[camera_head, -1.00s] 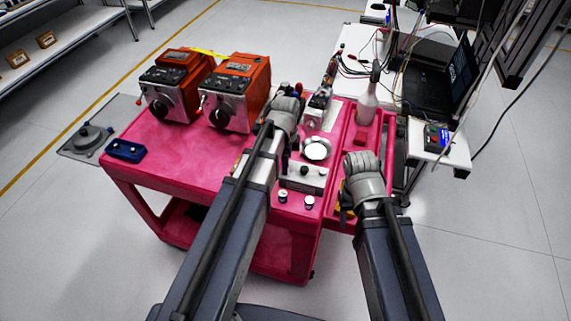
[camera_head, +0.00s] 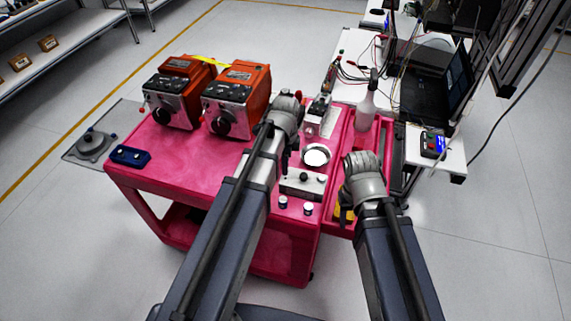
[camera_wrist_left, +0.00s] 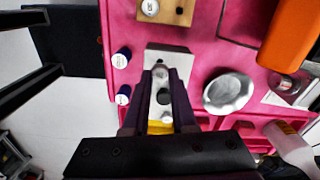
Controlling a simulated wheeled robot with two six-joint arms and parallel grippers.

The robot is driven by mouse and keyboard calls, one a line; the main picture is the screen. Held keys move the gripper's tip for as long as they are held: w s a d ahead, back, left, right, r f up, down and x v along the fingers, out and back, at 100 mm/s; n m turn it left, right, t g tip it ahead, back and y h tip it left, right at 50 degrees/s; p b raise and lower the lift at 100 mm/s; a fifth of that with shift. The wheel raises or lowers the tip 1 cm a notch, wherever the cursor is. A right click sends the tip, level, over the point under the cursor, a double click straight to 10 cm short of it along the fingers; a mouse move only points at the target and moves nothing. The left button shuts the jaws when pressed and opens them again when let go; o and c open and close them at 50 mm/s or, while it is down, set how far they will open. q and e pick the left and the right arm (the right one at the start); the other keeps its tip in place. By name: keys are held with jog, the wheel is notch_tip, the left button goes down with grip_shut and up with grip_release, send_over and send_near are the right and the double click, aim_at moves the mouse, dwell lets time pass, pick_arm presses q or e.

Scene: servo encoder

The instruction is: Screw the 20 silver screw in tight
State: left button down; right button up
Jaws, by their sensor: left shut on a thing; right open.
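My left gripper (camera_head: 287,108) is over the middle of the red cart, its fingertips hidden in the head view. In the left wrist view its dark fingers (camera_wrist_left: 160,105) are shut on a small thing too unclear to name. Dark and silver round parts show between the fingers, in front of a grey block (camera_wrist_left: 168,56). The block, with a dark knob on top, also shows in the head view (camera_head: 300,187). I cannot tell which part is the silver screw or how deep it sits. My right gripper (camera_head: 362,168) is open over the cart's right tray.
Two orange instruments (camera_head: 237,97) stand at the back left of the cart (camera_head: 200,165). A round metal dish (camera_head: 316,156) and two small blue-and-white cylinders (camera_head: 308,209) flank the block. A spray bottle (camera_head: 366,108) stands at the right. A wooden block (camera_wrist_left: 178,10) is in the left wrist view.

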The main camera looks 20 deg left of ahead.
pick_arm(q)
jog(key=shift+r, duration=0.25)
jog(key=shift+m, duration=0.3)
notch_tip(320, 180, up, 6)
jog(key=p, duration=0.5)
jog(key=shift+f+p, duration=0.25)
jog(key=shift+p, duration=0.1)
jog(key=shift+f, duration=0.1)
jog(key=shift+f+b, duration=0.2)
jog(key=shift+b, duration=0.1)
jog(key=shift+f+b, duration=3.3)
jog(key=shift+f+b, duration=0.95)
